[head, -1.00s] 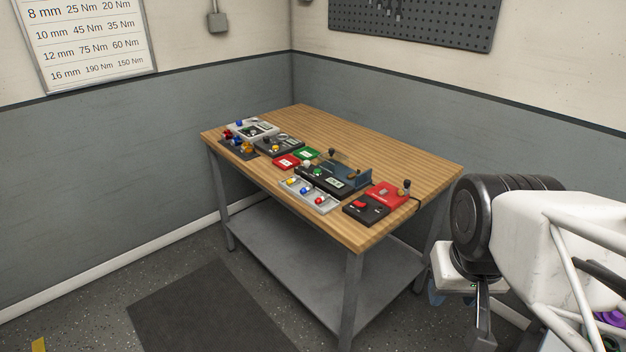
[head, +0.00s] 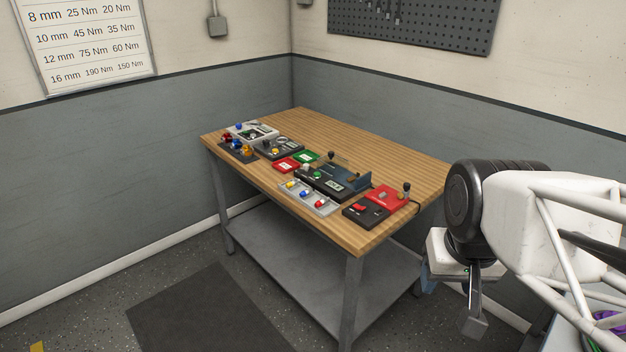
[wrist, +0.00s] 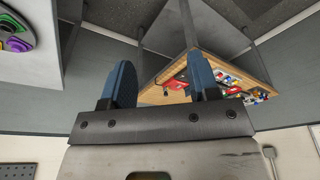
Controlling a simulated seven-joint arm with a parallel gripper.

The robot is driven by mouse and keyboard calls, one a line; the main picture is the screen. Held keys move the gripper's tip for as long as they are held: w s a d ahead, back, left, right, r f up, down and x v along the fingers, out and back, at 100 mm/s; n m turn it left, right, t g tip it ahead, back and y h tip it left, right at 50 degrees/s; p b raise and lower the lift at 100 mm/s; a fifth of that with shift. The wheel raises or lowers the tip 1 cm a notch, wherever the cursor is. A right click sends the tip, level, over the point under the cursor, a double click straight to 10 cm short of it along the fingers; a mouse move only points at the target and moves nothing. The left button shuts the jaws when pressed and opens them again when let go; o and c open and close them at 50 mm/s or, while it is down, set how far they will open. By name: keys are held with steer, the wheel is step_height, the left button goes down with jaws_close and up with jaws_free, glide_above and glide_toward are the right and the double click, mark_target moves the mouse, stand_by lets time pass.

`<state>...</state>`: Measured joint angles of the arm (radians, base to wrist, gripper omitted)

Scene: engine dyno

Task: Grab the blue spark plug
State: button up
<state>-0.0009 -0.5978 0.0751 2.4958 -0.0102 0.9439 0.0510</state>
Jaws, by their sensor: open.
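A pale tray (head: 325,212) near the front edge of the wooden workbench holds small yellow, blue and red pieces. The blue one (head: 306,194), in the middle, looks like the blue spark plug, though it is too small to be sure. My gripper (wrist: 163,80) has two blue fingers spread apart with nothing between them in the wrist view. In the head view it is at the right, beyond the right end of the bench and well away from the tray.
The workbench (head: 400,160) carries a black box with red controls (head: 365,212), a red box (head: 387,196), a dark instrument (head: 335,182), and red and green cases. Another blue-topped piece (head: 239,126) stands at the far left. The back right of the bench top is clear.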

steer(key=w+a+r+m, duration=0.1)
steer(key=w+a+r, duration=0.1)
steer(key=w, duration=0.6)
steer(key=w+a+r+m, duration=0.1)
steer(key=w+r, duration=0.1)
steer(key=w, duration=0.6)
steer(key=m+g, duration=0.3)
steer(key=m, duration=0.3)
glide_above(308, 189)
step_height(308, 189, down, 22)
steer(key=shift+s+d+r, duration=0.1)
steer(key=shift+s+r, duration=0.05)
steer(key=shift+r, duration=0.1)
steer(key=shift+w+a+f, duration=0.2)
steer(key=shift+w+f, duration=0.05)
steer(key=shift+f, duration=0.05)
steer(key=shift+f, duration=1.3)
